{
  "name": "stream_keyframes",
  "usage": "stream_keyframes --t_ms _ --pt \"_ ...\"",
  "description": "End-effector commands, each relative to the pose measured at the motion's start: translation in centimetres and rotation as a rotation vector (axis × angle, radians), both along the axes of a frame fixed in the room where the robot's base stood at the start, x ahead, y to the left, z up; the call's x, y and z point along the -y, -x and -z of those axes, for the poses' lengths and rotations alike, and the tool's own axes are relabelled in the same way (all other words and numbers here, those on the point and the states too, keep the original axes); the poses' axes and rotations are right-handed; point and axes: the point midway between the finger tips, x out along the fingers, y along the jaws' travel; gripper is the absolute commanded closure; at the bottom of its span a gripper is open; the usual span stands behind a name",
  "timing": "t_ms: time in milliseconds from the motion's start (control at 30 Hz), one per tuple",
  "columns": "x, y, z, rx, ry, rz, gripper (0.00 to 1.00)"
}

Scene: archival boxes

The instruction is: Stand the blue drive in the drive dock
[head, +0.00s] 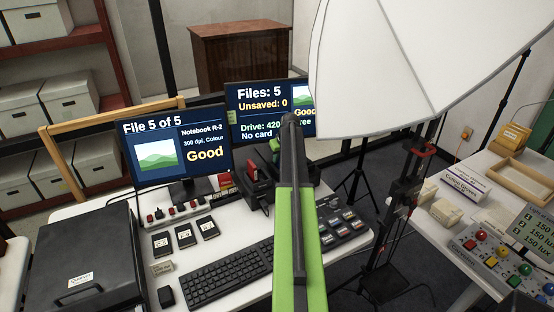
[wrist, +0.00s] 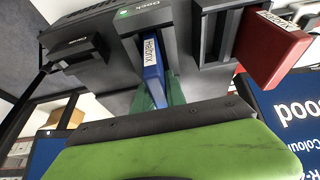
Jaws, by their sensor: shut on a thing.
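The blue drive (wrist: 153,72), with a white label, is between the green fingers of my gripper (wrist: 158,95) in the wrist view. My gripper is shut on it. The drive's far end is at the slot of the dark drive dock (wrist: 128,25), which is marked "Dock". How deep it sits I cannot tell. In the head view my gripper (head: 276,150) is over the dock (head: 258,190) behind the keyboard, and my arm hides most of this spot. The blue drive is not clear there.
A red drive (wrist: 275,48) sticks out of a holder beside the dock. Two monitors (head: 175,143) (head: 262,103) stand behind; the far one reads "Drive: 420". Three dark cards (head: 186,235), a keyboard (head: 225,275) and a button pad (head: 342,226) lie in front. A white lamp shade (head: 400,60) hangs at right.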

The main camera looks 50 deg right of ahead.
Motion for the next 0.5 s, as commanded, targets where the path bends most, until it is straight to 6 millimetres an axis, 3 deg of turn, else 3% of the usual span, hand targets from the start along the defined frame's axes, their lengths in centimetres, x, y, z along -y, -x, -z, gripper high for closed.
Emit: stream_keyframes --t_ms 33,200,500 --pt "0.00 -0.02 0.06 0.000 0.000 0.000 0.81" --pt "-0.01 -0.01 0.01 0.000 0.000 0.000 0.59" --pt "-0.02 0.00 -0.05 0.000 0.000 0.000 0.58"
